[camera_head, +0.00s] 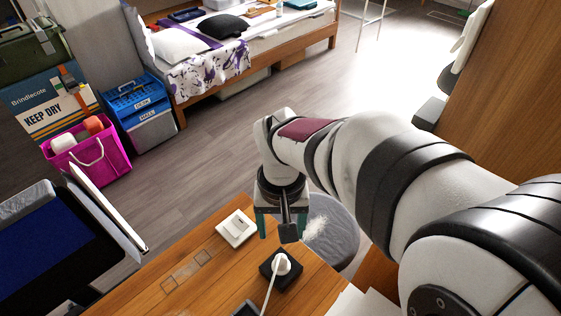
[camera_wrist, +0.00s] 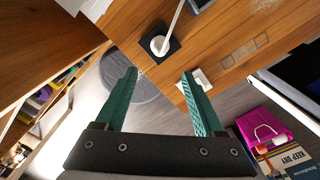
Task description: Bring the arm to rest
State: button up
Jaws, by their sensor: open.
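My gripper (camera_wrist: 160,85) is open and empty, its two green fingers spread apart in the wrist view. In the head view my gripper (camera_head: 281,232) hangs pointing down by the far edge of the wooden table (camera_head: 190,262). Nothing shows between the fingers except the background beyond. My arm reaches in from the lower right of the head view, its white and black links bent down at the wrist. The fingertips are partly hidden by the wrist parts in the head view.
On the table are a white switch-like block (camera_head: 236,228) and a black socket block (camera_head: 281,270) with a white plug and cord. A round grey bin or stool (camera_head: 336,236) stands behind. A dark screen (camera_head: 45,250) is at left. A wooden panel (camera_head: 510,100) rises at right.

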jog(key=shift+r, duration=0.7)
jog(key=s+d+m+y, duration=0.1)
jog(key=s+d+m, duration=0.1)
jog(key=s, duration=0.6)
jog(key=s+d+r+m, duration=0.1)
jog(key=s+d+m, duration=0.2)
jog(key=s, duration=0.5)
jog(key=shift+d+r+m+y, duration=0.3)
jog(key=shift+d+y, duration=0.1)
jog(key=shift+d, duration=0.15)
jog(key=shift+w, duration=0.1)
